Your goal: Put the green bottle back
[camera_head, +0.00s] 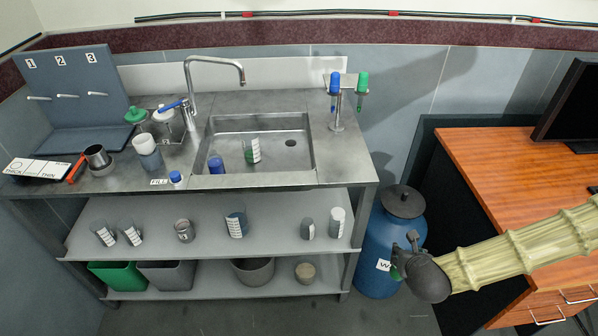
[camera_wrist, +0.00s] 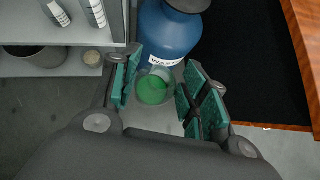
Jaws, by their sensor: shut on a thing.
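My gripper (camera_head: 404,262) is at the right end of the bench, in front of the blue waste barrel. In the wrist view my gripper (camera_wrist: 160,92) has its teal finger pads on both sides of a clear green bottle (camera_wrist: 152,90) and is shut on it. A pale part of the bottle shows toward the barrel. In the head view only a small bit of the green bottle (camera_head: 395,273) shows beside the dark fingers; the rest is hidden.
The blue waste barrel (camera_head: 375,250) stands close beyond my gripper. The steel bench (camera_head: 350,160) with a sink and lower shelves is left, holding several vessels. A rack (camera_head: 338,125) holds a blue and a green vial. A wooden desk (camera_head: 500,165) is right.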

